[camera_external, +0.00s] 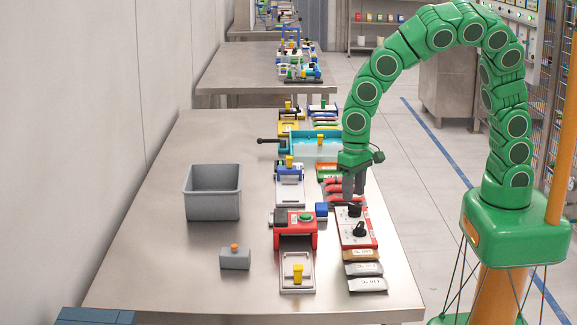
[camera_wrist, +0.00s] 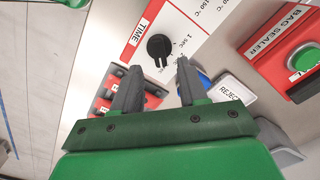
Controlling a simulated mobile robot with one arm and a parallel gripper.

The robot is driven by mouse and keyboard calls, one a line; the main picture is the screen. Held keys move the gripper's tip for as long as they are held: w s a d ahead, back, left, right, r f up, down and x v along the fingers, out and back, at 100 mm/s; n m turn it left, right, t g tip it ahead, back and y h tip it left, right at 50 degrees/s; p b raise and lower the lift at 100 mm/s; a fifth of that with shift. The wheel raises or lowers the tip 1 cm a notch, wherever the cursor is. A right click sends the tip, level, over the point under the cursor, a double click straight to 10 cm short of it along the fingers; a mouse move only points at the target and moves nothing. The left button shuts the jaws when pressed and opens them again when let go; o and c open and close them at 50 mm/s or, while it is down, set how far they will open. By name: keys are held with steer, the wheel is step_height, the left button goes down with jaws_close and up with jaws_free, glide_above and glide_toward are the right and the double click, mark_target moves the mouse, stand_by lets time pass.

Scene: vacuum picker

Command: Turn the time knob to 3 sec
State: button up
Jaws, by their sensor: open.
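The black time knob (camera_wrist: 158,46) sits on a white panel (camera_wrist: 185,25) beside a red TIME label (camera_wrist: 139,32). A "1 SEC" mark shows to its right, and further marks are partly hidden by a finger. The knob's forked end points down in the wrist view. In the external view the time knob (camera_external: 354,210) is the farther of two knobs on the panel. My gripper (camera_external: 353,193) is above it, fingers down. In the wrist view my gripper (camera_wrist: 159,66) is open and empty, its fingertips just below the knob in the picture and apart from it.
The second knob (camera_external: 359,230) is nearer the camera. A red bag sealer (camera_external: 295,230) with a green button stands to the left. A grey bin (camera_external: 212,192) stands on the table's left.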

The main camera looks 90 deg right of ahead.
mark_target(351, 203)
steer(key=shift+f, duration=1.85)
jaws_close()
